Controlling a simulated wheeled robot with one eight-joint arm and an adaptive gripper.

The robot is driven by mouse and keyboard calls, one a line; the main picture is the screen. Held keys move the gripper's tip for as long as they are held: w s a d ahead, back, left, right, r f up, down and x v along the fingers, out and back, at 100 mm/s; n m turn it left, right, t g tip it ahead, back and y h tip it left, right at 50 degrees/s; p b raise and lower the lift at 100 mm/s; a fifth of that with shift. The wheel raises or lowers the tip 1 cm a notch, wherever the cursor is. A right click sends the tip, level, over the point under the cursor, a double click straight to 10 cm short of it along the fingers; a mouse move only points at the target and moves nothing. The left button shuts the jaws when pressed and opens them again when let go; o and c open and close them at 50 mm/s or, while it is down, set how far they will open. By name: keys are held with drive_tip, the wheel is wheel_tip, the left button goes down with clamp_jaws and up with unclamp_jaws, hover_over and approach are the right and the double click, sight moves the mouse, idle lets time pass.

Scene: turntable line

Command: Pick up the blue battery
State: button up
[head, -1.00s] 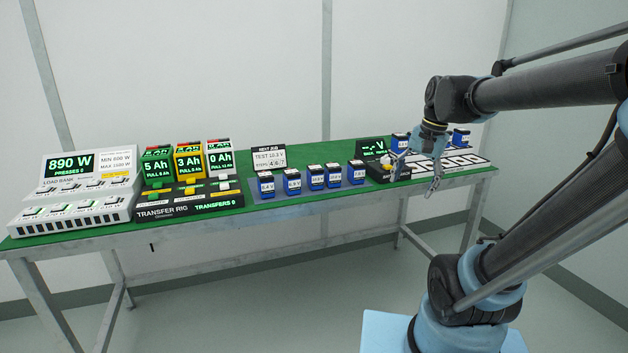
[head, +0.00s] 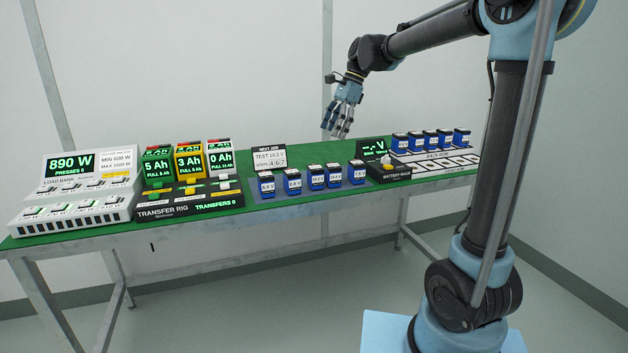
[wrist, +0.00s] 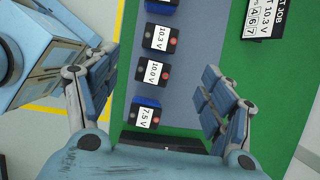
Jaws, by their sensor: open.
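Several blue batteries with black tops and white labels stand upright in a row on the blue-grey mat; the rightmost (head: 356,172) is at the mat's right end. The task does not single one out. The wrist view looks down on the row, with labels 10.3 V (wrist: 161,38), 10.0 V (wrist: 153,74) and 7.5 V (wrist: 146,113), and another battery (wrist: 162,5) cut off at the top. My gripper (head: 337,131) is open and empty, raised above the table near the mat's right end. In the wrist view its spread fingers (wrist: 158,68) flank the row from above, touching nothing.
More blue batteries (head: 430,139) stand behind the white-marked tray at the right. The job sign (head: 269,158) stands behind the row. The transfer rig (head: 190,205) and load bank (head: 75,200) fill the left.

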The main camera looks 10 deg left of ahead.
sight(318, 167)
drive_tip(key=x, duration=1.1)
drive_tip(key=shift+a+f, duration=0.1)
drive_tip(key=shift+f, duration=0.15)
drive_tip(key=shift+d+x, duration=0.15)
drive_tip(key=shift+x, duration=1.3)
drive_tip(key=shift+d+x, duration=0.1)
drive_tip(key=shift+x, duration=1.35)
drive_tip(key=shift+c, duration=0.6)
drive_tip(key=c, duration=1.3)
